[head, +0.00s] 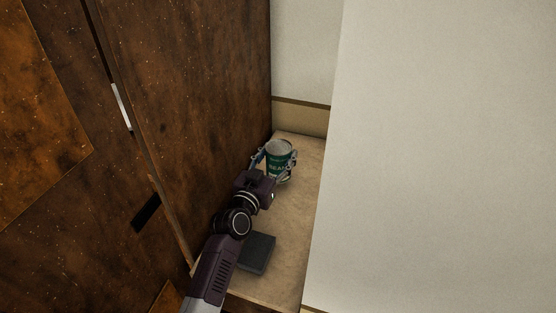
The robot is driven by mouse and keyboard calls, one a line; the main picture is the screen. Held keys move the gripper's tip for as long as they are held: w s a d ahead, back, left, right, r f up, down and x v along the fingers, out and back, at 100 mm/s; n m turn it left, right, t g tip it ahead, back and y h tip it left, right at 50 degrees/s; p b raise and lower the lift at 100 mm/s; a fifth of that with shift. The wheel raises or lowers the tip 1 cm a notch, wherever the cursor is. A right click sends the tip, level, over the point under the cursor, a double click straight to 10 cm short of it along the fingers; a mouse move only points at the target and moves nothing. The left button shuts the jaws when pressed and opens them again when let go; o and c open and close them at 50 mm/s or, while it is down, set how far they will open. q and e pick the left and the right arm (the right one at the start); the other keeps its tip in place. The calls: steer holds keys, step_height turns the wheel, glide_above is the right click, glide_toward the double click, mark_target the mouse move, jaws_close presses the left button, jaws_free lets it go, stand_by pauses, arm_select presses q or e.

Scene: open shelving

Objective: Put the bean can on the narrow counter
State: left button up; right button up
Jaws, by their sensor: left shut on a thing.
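The bean can (280,158) is green with a bare metal top and pale lettering. It is upright at the back part of the narrow counter (290,225), a beige surface in the middle of the head view. My left gripper (275,162) is shut around the can, with one finger on each side. The can's base shows at or just above the counter; I cannot tell whether it touches. My right gripper is not in view.
A dark grey box-like object (257,252) lies on the counter near its front, beside my left arm. A tall rusty-brown panel (190,90) bounds the counter on the left. A white wall (430,150) bounds it on the right.

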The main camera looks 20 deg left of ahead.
arm_select(q)
steer(key=shift+f, duration=0.7)
steer(key=shift+f+b, duration=0.45)
steer(key=shift+f, duration=0.15)
